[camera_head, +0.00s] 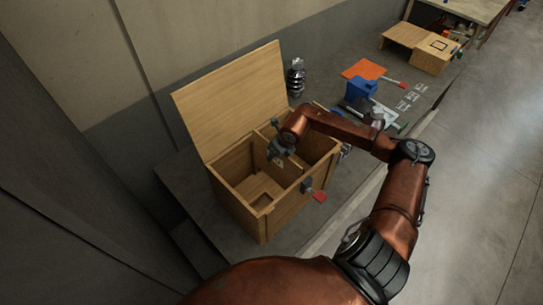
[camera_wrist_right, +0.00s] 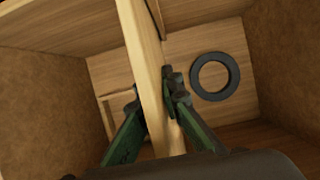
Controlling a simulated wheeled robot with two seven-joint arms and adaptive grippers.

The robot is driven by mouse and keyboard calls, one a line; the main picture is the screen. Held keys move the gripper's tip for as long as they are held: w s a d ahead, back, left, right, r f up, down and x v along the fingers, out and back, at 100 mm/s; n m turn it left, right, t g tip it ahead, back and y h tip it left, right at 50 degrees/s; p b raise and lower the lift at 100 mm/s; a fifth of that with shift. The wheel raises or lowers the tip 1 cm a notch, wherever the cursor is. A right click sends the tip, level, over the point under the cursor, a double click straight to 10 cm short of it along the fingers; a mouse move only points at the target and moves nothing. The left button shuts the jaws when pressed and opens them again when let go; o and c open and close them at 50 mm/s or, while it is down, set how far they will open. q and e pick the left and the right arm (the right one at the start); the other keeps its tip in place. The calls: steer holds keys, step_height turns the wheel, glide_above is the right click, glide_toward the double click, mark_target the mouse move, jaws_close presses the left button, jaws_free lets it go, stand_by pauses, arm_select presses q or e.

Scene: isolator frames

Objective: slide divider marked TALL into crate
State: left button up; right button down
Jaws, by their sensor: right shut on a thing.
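The wooden crate (camera_head: 285,214) stands on the grey bench with its lid (camera_head: 232,100) swung up and open. My right gripper (camera_head: 279,152) reaches down into the crate's opening from the right. It is shut on a thin wooden divider (camera_head: 288,171), which stands on edge between the crate's walls. In the right wrist view the divider (camera_wrist_right: 136,45) runs between the two green fingers of the gripper (camera_wrist_right: 155,100). No TALL marking is legible, and whether the divider is fully seated cannot be told. My left gripper is not in view.
A dark ring (camera_wrist_right: 215,76) lies inside the crate, right of the divider. A red-tabbed latch (camera_head: 313,191) sits on the crate's front. A black coiled part (camera_head: 296,78), a blue vise-like tool (camera_head: 361,88) and an orange sheet (camera_head: 363,69) lie behind.

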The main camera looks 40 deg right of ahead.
steer(key=b, duration=0.5)
glide_above(272, 178)
steer(key=shift+w+d+f, duration=0.1)
steer(key=shift+w+f, duration=0.05)
steer(key=shift+f, duration=1.65)
steer(key=shift+w+d+f, duration=0.1)
steer(key=shift+w+f, duration=0.05)
steer(key=shift+f, duration=1.6)
steer(key=c, duration=2)
jaws_free()
steer(key=shift+c, duration=0.2)
steer(key=v, duration=1.2)
